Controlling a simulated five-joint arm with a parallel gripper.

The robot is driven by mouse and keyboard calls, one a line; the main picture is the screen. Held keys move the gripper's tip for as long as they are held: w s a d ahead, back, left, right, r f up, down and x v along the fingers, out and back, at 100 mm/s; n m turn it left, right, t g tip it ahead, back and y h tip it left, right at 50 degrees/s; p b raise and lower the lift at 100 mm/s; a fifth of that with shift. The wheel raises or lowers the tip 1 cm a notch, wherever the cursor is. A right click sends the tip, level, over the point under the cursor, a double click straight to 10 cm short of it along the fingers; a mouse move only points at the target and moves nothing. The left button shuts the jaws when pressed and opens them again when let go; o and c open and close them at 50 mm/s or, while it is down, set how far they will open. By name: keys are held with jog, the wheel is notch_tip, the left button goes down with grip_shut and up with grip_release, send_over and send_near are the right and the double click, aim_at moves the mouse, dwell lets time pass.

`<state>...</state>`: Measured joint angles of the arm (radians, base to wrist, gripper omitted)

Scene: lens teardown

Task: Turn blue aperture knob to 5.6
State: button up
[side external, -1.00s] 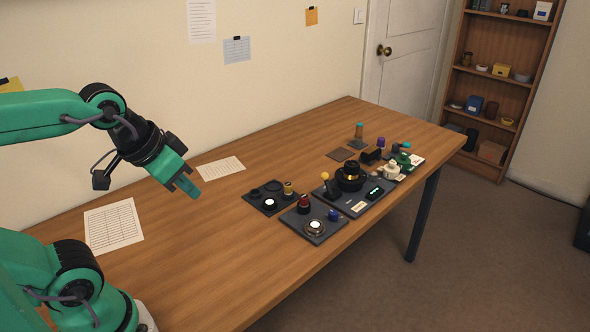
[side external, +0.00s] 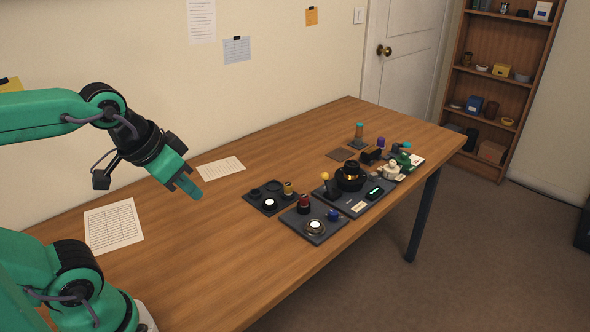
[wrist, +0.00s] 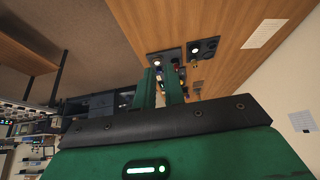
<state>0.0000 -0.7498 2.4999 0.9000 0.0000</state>
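The small blue knob (side external: 333,214) stands on a dark flat plate (side external: 300,235), beside a round dial with a bright white centre (side external: 315,225). Its scale marks are too small to read, so I cannot tell its setting. My gripper (side external: 188,190) is in the air over the table, left of the plates and well apart from the knob. Its teal fingers are parted and empty. In the wrist view the two fingers (wrist: 159,72) also show a gap, with small parts partly hidden behind them.
A red-topped knob (side external: 304,202) stands next to the blue one. Another dark plate (side external: 254,203) with round parts lies behind. A larger plate with a black lens body (side external: 350,177) is to the right. Paper sheets (side external: 113,224) lie at left; the front table is clear.

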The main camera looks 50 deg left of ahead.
jog(key=o, duration=0.7)
jog(key=shift+w+r, duration=0.15)
jog(key=shift+w, duration=0.1)
jog(key=shift+c, duration=0.2)
jog(key=w+d+m+g, duration=0.2)
jog(key=w+g, duration=0.1)
jog(key=w, duration=1.7)
jog(key=w+d+f, duration=0.1)
jog(key=w+f, duration=0.3)
jog(key=w, duration=0.1)
jog(key=w+d+f+g, duration=0.1)
jog(key=w+f, duration=0.4)
jog(key=w+d+f+m+g, duration=0.1)
jog(key=w+f, duration=0.3)
jog(key=f, duration=0.1)
jog(key=shift+w+f, duration=0.25)
jog(key=shift+w, duration=0.15)
jog(key=shift+w+f+g, duration=0.25)
jog(key=shift+f+g, duration=0.05)
jog(key=shift+f, duration=0.2)
jog(key=shift+f, duration=0.1)
